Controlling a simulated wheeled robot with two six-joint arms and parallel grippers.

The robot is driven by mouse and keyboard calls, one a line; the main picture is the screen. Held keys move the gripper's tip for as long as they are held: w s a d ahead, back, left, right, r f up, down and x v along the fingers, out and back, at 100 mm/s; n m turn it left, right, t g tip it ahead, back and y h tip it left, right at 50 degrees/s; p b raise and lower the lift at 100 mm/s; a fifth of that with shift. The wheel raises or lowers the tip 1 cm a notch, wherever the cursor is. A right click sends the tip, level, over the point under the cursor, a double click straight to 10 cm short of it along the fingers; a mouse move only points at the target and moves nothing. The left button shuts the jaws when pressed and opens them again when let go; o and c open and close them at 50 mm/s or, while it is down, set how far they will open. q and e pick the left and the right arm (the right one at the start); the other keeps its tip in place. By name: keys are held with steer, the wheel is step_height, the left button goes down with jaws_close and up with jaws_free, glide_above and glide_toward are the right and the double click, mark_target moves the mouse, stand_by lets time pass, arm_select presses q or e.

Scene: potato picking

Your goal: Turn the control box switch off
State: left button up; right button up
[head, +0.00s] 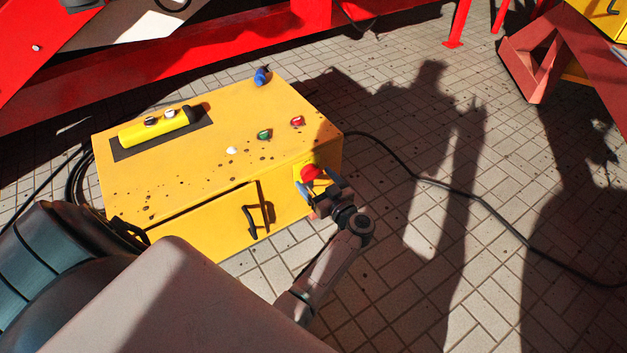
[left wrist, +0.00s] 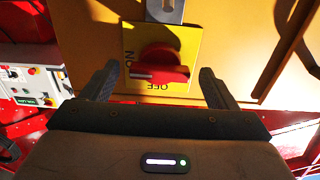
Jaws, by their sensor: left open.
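The yellow control box (head: 215,215) stands on the paved floor. Its red rotary switch (head: 310,173) is on the near right face and also shows in the left wrist view (left wrist: 160,62). The switch sits on a yellow plate (left wrist: 184,45) marked ON and OFF, with lettering upside down in that view. The knob's white mark lies toward the left, near ON. My left gripper (head: 319,185) is open in front of the switch, its fingers (left wrist: 157,88) on either side of the knob. I cannot tell whether they touch it. My right gripper is not in view.
On the box top are a yellow pendant control (head: 153,129), a blue part (head: 261,76), and green (head: 264,134), red (head: 297,121) and white buttons. A black cable (head: 440,186) crosses the floor to the right. Red machine beams (head: 200,52) stand behind.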

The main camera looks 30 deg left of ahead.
arm_select(q)
steer(key=c, duration=1)
